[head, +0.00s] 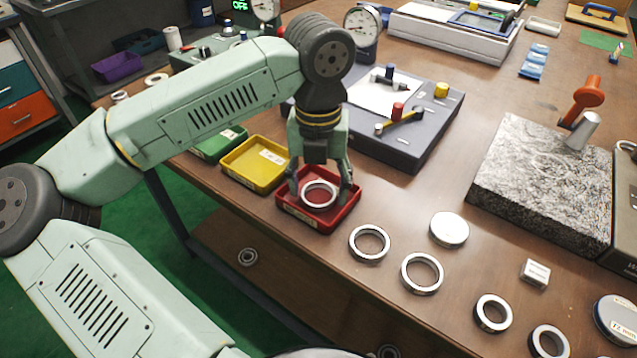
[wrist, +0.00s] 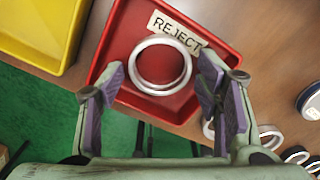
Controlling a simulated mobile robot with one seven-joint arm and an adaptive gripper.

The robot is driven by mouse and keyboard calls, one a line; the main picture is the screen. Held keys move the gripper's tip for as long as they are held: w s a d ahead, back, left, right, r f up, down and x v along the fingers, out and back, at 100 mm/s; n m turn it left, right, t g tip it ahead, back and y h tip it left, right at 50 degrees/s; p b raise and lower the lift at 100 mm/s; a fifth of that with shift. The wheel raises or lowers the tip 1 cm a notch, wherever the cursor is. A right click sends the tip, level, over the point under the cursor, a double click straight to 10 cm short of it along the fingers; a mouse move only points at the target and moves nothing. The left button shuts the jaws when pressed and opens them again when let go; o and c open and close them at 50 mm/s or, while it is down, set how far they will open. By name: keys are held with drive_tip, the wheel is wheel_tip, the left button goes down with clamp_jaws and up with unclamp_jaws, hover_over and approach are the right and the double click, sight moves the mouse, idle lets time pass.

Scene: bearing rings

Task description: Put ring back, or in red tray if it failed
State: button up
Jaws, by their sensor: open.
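A silver ring (head: 319,194) lies in the red tray (head: 344,212), inside its walls. In the wrist view the ring (wrist: 160,87) overlaps the lower edge of the REJECT label on the red tray (wrist: 117,42). My gripper (head: 319,186) is over the red tray, pointing down. In the wrist view my gripper (wrist: 160,95) has its purple-padded fingers apart, one on each side of the ring, with gaps between pads and ring. I cannot tell the exact height of the fingertips above the tray floor.
A yellow tray (head: 233,170) and a green tray (head: 213,149) stand left of the red one. Several rings, such as one ring (head: 369,259), lie on the table to the right, with a round white-topped piece (head: 449,230). A grey device (head: 424,140) stands behind. The red tray is near the table's front edge.

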sight(318, 194)
wheel_tip(318, 194, up, 12)
drive_tip(key=shift+f+b, duration=0.15)
drive_tip(key=shift+b, duration=0.2)
